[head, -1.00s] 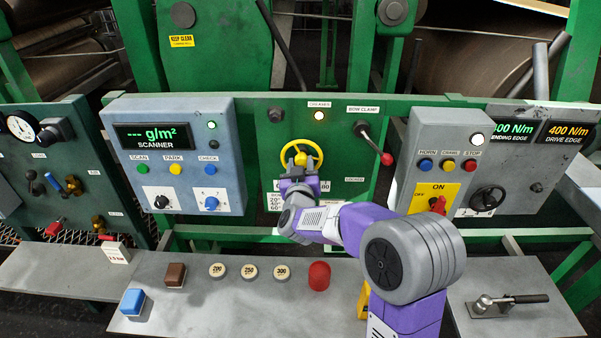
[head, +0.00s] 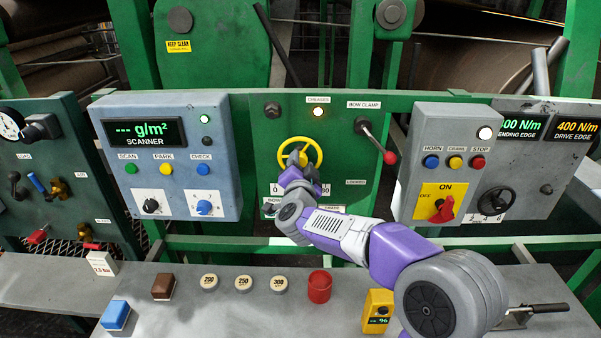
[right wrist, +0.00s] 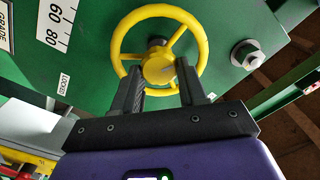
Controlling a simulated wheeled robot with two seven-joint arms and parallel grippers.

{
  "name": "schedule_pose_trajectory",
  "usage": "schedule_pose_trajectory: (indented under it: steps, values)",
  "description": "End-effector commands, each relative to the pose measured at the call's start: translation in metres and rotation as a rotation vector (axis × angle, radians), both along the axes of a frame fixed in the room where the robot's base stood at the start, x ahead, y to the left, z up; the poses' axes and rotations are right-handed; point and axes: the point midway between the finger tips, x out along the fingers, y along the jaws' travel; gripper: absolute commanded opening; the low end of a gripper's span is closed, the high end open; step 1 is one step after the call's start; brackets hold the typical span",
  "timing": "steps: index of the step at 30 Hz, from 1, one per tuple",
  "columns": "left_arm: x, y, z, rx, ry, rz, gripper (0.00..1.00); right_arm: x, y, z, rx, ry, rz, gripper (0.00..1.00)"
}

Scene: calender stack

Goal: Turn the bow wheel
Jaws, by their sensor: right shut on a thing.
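The bow wheel is a yellow handwheel (head: 283,150) on the green panel (head: 345,130), below the "CREASES" lamp. My right gripper (head: 301,160) is at it in the head view. In the right wrist view the yellow wheel (right wrist: 122,42) shows rim, spokes and hub. The fingers of my right gripper (right wrist: 161,78) stand on either side of the hub, and the grip is shut on the wheel. The exact contact is partly hidden. My left gripper is not in view.
The red-knobbed bow clamp lever (head: 375,140) is right of the wheel. The scanner box (head: 222,150) and the horn/crawl/stop box (head: 455,130) flank the panel. Below, a grey bench (head: 225,320) holds a red cylinder (head: 319,287), several discs and a yellow device (head: 377,312).

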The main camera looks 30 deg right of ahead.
Motion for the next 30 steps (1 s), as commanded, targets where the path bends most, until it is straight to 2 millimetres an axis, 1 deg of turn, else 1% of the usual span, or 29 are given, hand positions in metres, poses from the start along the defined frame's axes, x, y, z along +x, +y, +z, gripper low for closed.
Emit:
schedule_pose_trajectory:
  steps: [1, 3, 30]
  values:
    - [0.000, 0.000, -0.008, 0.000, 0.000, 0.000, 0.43, 0.000, -0.001, -0.003, 0.041, -0.026, -0.001, 0.12]
    - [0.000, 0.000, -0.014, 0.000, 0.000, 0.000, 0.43, 0.000, 0.000, -0.004, 0.096, -0.060, 0.001, 0.12]
    - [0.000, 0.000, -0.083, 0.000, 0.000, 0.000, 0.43, -0.001, -0.001, -0.007, 0.824, -0.506, 0.001, 0.12]
